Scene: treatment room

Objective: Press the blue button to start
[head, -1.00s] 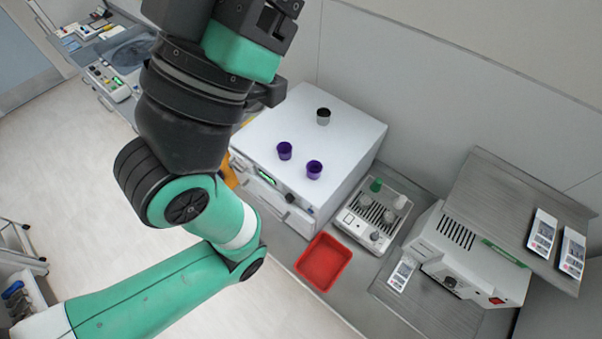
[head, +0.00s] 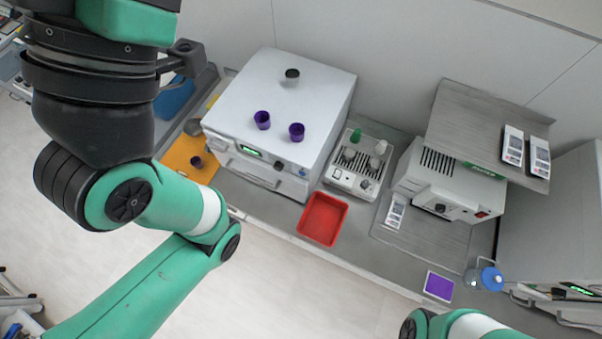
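A large white box-shaped machine (head: 315,85) stands on the counter in the head view. Its front panel has a green-lit display (head: 251,151), a black knob (head: 279,166) and, near the right end, a small blue spot that looks like the blue button (head: 302,171). Nothing touches it.
Two purple cups (head: 262,120) (head: 297,132) and a dark-topped cup (head: 292,76) stand on the machine. To its right are a small device with knobs (head: 345,178), a red tray (head: 323,219) and another white machine (head: 412,180). A blue-capped bottle (head: 492,278) stands farther right.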

